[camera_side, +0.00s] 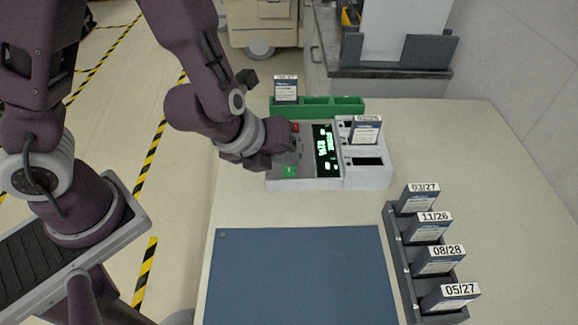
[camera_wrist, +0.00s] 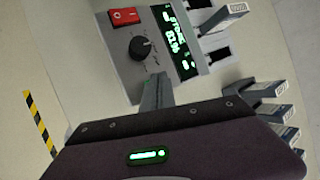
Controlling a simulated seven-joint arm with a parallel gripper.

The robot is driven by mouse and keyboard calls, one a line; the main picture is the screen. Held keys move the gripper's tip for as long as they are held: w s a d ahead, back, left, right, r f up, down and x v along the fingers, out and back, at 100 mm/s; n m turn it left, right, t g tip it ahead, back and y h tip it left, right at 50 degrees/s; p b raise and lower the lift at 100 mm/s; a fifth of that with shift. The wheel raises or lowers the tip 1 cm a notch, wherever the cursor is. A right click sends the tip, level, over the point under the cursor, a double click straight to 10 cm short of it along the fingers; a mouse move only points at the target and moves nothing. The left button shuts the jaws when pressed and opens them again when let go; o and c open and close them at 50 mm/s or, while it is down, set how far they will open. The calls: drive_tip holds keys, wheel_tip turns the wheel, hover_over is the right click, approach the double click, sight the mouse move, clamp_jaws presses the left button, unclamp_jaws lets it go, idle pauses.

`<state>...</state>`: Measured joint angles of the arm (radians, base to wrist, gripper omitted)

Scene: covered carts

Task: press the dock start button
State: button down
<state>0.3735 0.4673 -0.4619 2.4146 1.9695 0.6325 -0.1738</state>
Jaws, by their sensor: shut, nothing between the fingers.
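The dock (camera_side: 352,181) is a pale grey unit on the table with a dark display (camera_side: 327,150) showing green characters. A green button (camera_side: 290,171) sits at its near left corner. A red switch (camera_wrist: 125,16) and a black knob (camera_wrist: 146,47) are on the same panel in the wrist view. My gripper (camera_side: 295,156) is shut and empty, low over the panel's left part. In the wrist view its fingertips (camera_wrist: 155,80) are just below the knob and largely hide the green button; I cannot tell whether they touch it.
One labelled pack (camera_side: 366,131) stands in the dock's far slot; the near slot (camera_side: 367,161) is empty. A green rack (camera_side: 335,107) with one pack is behind. A grey rack (camera_side: 393,247) with several dated packs is at right. A blue mat (camera_side: 300,275) lies clear in front.

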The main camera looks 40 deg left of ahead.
drive_tip(key=shift+f, duration=0.4)
idle(0.5)
drive_tip(key=shift+r, duration=0.85)
drive_tip(key=shift+r, duration=0.1)
drive_tip(key=shift+r, duration=2.4)
wheel_tip(320, 180, up, 7)
hover_over(287, 171)
